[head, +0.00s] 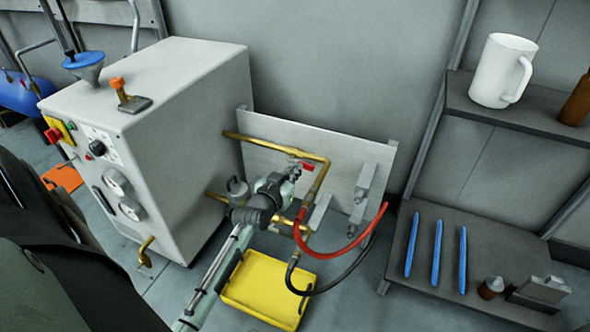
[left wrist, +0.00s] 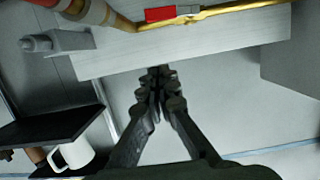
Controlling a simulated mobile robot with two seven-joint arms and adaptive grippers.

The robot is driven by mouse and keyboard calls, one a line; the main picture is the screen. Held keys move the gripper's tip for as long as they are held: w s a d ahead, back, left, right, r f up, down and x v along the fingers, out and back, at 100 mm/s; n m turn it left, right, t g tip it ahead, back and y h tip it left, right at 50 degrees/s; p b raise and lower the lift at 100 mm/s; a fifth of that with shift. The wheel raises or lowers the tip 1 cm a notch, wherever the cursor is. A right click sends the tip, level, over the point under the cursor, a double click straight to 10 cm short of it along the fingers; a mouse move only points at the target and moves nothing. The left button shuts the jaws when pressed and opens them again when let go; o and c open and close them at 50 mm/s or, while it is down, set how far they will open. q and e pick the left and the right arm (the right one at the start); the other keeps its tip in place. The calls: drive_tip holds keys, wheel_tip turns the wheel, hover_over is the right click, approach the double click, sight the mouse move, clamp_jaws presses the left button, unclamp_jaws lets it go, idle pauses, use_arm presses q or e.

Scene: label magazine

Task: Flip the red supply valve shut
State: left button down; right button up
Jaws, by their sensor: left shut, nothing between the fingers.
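The red supply valve (head: 306,166) is a small red lever on the brass pipe (head: 280,145), in front of a pale panel (head: 345,150) beside the white machine. In the left wrist view the red lever (left wrist: 160,14) lies along the brass pipe (left wrist: 228,12) near the top edge. My left gripper (head: 292,172) is close to the lever's left end in the head view. In the left wrist view its fingertips (left wrist: 158,74) are together and empty, apart from the lever in the picture. Whether they touch it is unclear. My right gripper is not in view.
The white machine (head: 195,120) stands left. A red hose (head: 345,250) and black hose (head: 335,285) hang by the pipes, above a yellow tray (head: 265,285). At right, shelves hold a white mug (head: 497,75) and blue sticks (head: 437,255).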

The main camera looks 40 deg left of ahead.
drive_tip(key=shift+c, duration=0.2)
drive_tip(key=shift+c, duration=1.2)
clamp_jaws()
use_arm(q)
drive_tip(key=s+d+f+m+g+h, duration=0.2)
drive_tip(key=s+d+g, duration=0.2)
drive_tip(key=s+d, duration=0.45)
drive_tip(key=s+d+f+m+g+h, duration=0.1)
drive_tip(key=s+d+m+g+h, duration=0.15)
drive_tip(key=s+d, duration=0.6)
drive_tip(key=s+d+g, duration=0.2)
drive_tip(key=s+g, duration=0.1)
drive_tip(key=s, duration=0.5)
drive_tip(key=s+a+f+g+y, duration=0.2)
drive_tip(key=a+f+y, duration=0.1)
drive_tip(key=a, duration=0.3)
drive_tip(key=shift+s+a+f, duration=0.2)
drive_tip(key=shift+s, duration=0.15)
drive_tip(key=shift+w+d, duration=0.1)
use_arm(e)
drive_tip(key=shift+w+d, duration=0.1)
